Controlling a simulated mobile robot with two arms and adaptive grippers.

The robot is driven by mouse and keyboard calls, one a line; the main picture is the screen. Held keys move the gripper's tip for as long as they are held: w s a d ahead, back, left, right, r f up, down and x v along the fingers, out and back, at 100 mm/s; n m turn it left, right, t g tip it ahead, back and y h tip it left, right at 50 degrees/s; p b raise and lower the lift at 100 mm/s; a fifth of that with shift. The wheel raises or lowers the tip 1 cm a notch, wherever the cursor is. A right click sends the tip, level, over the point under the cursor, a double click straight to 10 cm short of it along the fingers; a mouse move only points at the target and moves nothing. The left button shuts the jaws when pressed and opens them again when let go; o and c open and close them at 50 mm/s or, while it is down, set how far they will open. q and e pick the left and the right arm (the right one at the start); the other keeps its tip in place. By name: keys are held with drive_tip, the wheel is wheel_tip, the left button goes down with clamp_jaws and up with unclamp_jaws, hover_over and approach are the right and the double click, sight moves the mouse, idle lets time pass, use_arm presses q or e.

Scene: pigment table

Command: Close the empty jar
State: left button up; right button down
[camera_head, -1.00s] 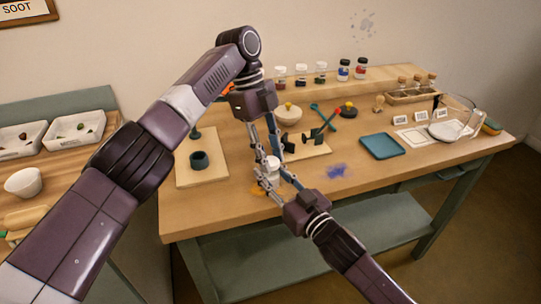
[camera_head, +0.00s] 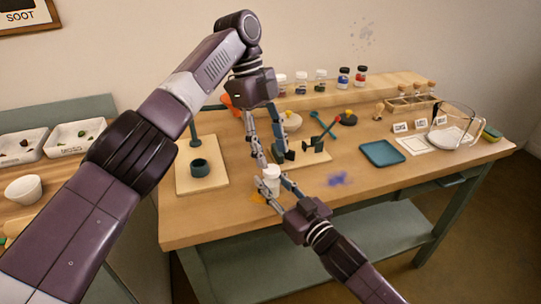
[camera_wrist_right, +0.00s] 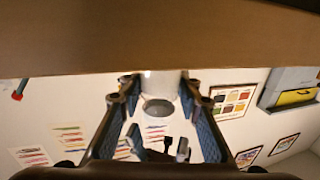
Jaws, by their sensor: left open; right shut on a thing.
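A small jar with a white upper part (camera_head: 271,172) stands near the table's front edge. My right gripper (camera_head: 270,187) is shut on it from the front right. In the right wrist view the pale jar (camera_wrist_right: 160,84) sits between the finger pads, with a round grey end facing the camera. My left gripper (camera_head: 272,155) points down just above and behind the jar. Its fingers are apart and it is empty. The jar is small and partly covered by fingers, so I cannot tell how its lid sits.
A blue tray (camera_head: 382,153) and a glass beaker (camera_head: 452,122) stand to the right. Several pigment jars (camera_head: 344,75) line the back shelf. Orange powder (camera_head: 258,197) and a blue powder spot (camera_head: 338,179) mark the tabletop.

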use_arm(q)
drive_tip(key=shift+c, duration=0.4)
drive_tip(key=n, duration=0.4)
drive_tip(key=shift+w+r+n, duration=0.1)
drive_tip(key=shift+r+n, duration=0.2)
drive_tip(key=shift+r, duration=0.05)
drive_tip(key=n, duration=0.5)
drive_tip(key=shift+d+r+t+y, duration=0.1)
drive_tip(key=shift+r+t+y, duration=0.2)
drive_tip(key=n, duration=0.4)
drive_tip(key=shift+r+n, duration=0.3)
drive_tip(key=shift+n, duration=0.1)
drive_tip(key=n, duration=0.5)
drive_tip(key=shift+r+t+y, duration=0.25)
drive_tip(key=shift+t+y, duration=0.05)
drive_tip(key=shift+y, duration=0.1)
drive_tip(key=n, duration=0.5)
drive_tip(key=shift+r, duration=0.2)
drive_tip(key=n, duration=0.4)
drive_tip(key=shift+r+n+t+y, duration=0.2)
drive_tip(key=shift+n+t+y, duration=0.1)
drive_tip(key=shift+n+y, duration=0.1)
drive_tip(key=n, duration=0.4)
drive_tip(key=shift+r+n, duration=0.15)
drive_tip(key=shift+n, duration=0.25)
drive_tip(key=n, duration=0.4)
drive_tip(key=shift+y, duration=0.3)
